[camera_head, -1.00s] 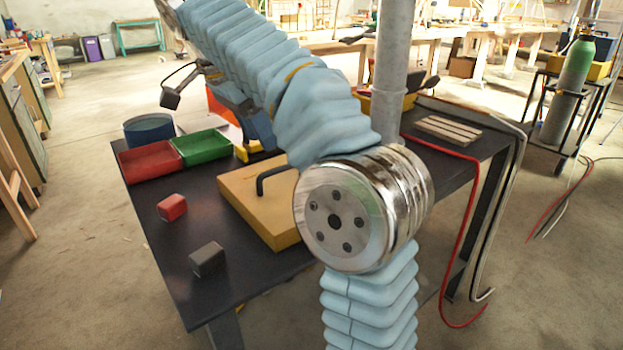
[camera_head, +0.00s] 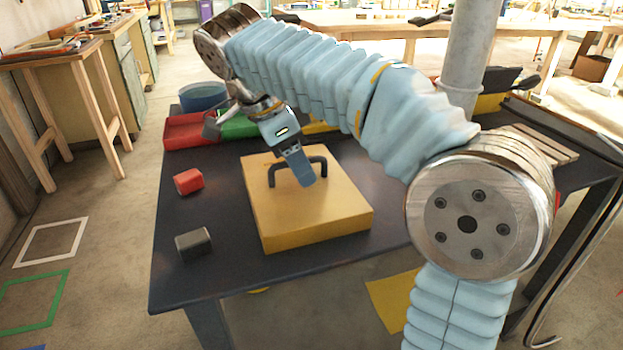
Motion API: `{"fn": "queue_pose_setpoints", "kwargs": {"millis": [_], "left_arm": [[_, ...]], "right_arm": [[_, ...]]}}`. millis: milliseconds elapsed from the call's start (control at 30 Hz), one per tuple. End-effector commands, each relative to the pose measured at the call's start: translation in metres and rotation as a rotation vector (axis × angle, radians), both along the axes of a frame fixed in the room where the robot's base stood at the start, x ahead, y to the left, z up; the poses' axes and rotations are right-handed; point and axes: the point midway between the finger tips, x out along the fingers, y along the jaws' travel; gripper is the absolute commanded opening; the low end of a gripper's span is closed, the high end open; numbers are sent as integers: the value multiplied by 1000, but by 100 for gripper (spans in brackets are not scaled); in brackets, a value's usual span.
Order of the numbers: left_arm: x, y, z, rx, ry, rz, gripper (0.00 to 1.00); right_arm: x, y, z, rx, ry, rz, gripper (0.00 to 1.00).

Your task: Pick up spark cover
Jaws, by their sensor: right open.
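The spark cover appears to be the flat yellow box-like cover (camera_head: 315,215) with a black arched handle (camera_head: 271,178) on top. It lies on the dark table (camera_head: 225,275). My right gripper (camera_head: 302,180) hangs above the cover with its fingers pointing down at the handle, which they partly hide. It is open. Whether a finger touches the handle cannot be told. My left gripper is not in view.
A red block (camera_head: 188,181) and a dark grey block (camera_head: 193,244) lie left of the cover. A red tray (camera_head: 190,131), a green tray (camera_head: 238,125) and a blue round container (camera_head: 203,96) stand behind. A grey post (camera_head: 473,50) rises at the right.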

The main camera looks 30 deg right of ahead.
Motion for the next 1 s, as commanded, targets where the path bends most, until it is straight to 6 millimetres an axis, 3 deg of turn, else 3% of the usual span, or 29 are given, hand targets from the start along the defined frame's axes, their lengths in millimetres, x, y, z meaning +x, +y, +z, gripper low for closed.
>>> {"fn": "queue_pose_setpoints", "kwargs": {"millis": [167, 433, 1000], "left_arm": [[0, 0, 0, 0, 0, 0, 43], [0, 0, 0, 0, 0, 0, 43], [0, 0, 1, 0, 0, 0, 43]], "right_arm": [[0, 0, 0, 0, 0, 0, 41], [0, 0, 1, 0, 0, 0, 0], [0, -1, 4, 1, -2, 1, 0]]}}
